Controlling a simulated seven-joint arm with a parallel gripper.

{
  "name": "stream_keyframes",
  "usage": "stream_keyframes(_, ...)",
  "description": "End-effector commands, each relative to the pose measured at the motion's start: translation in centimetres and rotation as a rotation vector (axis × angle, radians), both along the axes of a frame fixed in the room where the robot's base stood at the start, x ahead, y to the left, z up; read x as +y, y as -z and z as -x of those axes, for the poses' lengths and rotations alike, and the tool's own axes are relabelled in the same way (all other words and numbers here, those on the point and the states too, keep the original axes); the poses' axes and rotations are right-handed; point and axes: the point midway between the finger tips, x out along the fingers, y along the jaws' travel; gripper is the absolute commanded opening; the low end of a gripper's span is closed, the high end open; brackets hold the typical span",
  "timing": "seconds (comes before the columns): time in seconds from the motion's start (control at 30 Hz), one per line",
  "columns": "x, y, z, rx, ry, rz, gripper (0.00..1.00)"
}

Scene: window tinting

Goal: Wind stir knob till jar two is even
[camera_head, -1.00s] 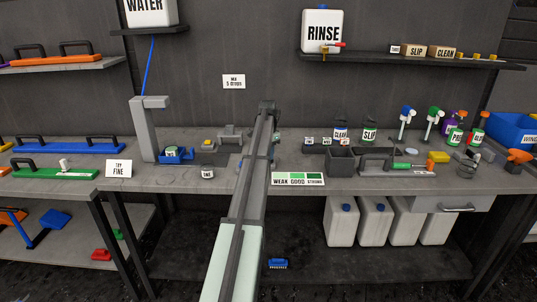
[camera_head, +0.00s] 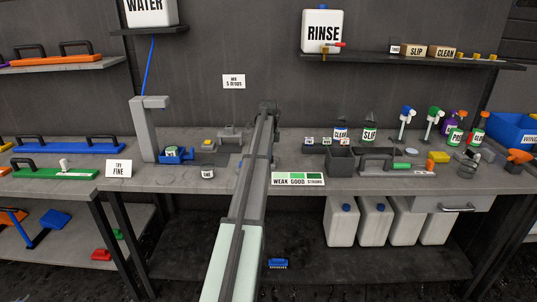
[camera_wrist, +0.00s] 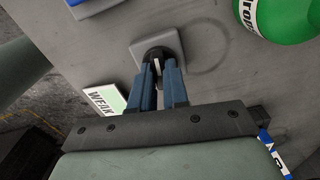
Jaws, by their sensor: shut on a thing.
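In the wrist view my gripper (camera_wrist: 158,72) has its two blue fingers shut on a dark round knob (camera_wrist: 153,51). The knob sits on a square grey base on the bench. In the head view my arm reaches over the bench and hides the gripper and the knob. A small jar (camera_head: 171,151) stands in a blue holder under the grey stand at left. Another small labelled jar (camera_head: 207,173) stands on the bench left of my arm. I cannot read which is jar two, and the evenness of its contents cannot be seen.
A large green labelled container (camera_wrist: 284,18) is close to the knob in the wrist view. The weak-good-strong card (camera_head: 298,179) lies at the bench front, right of my arm. Bottles and small jars crowd the bench to the right.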

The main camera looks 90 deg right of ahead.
Motion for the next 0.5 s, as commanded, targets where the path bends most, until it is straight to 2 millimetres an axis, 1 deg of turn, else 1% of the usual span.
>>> stream_keyframes(0.2,-0.03,-0.02,0.0,0.0,0.087,0.001,0.0)
stream_keyframes(0.5,-0.02,-0.02,0.01,0.0,0.128,0.001,0.0)
